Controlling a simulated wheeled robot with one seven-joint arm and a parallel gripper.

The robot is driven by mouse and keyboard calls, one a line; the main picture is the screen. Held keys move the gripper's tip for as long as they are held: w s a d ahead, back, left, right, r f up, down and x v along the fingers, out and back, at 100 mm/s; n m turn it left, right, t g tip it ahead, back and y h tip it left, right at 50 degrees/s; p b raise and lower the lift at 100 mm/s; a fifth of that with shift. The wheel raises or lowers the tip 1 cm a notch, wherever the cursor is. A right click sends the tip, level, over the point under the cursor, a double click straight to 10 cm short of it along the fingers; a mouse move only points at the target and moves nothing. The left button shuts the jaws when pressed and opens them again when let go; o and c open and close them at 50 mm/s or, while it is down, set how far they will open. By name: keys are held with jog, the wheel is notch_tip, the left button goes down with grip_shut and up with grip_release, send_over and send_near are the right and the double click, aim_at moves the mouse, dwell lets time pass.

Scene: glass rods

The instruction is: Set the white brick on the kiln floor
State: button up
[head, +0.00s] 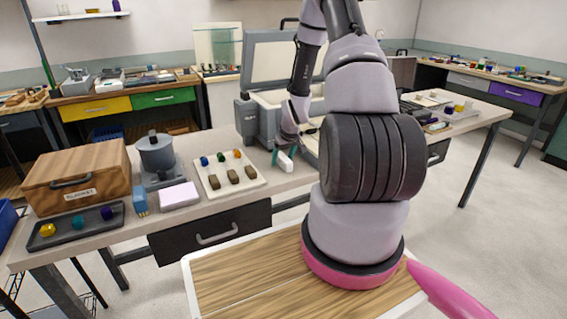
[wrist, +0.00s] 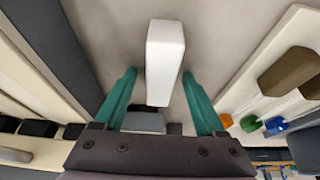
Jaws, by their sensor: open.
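The white brick (head: 286,163) is at the table's front edge area, just right of the cream board in the head view. In the wrist view the white brick (wrist: 165,55) lies between the two teal fingers, with a gap on each side. My gripper (wrist: 158,80) is open around it and points down; my gripper (head: 283,153) also shows low over the table in the head view. The kiln (head: 246,122) is a grey box behind the brick, its lid (head: 268,60) raised. Its pale inside shows in part; my arm hides much of it and its floor.
A cream board (head: 213,190) with brown blocks and coloured glass pieces is close left of my gripper. Further left are a pink-white block (head: 179,195), a grey pot (head: 156,152), a wooden box (head: 80,175) and a dark tray (head: 92,222).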

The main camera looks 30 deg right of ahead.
aim_at(283, 156)
jog(key=shift+f, duration=0.2)
dwell(0.3)
grip_shut()
jog(key=shift+r, duration=0.1)
notch_tip(283, 156, up, 10)
jog(key=shift+r, duration=0.15)
jog(key=s+a+f, duration=0.1)
jog(key=s+a, duration=0.3)
jog(key=a, duration=0.7)
jog(key=shift+a+f, duration=0.2)
jog(key=shift+a, duration=0.05)
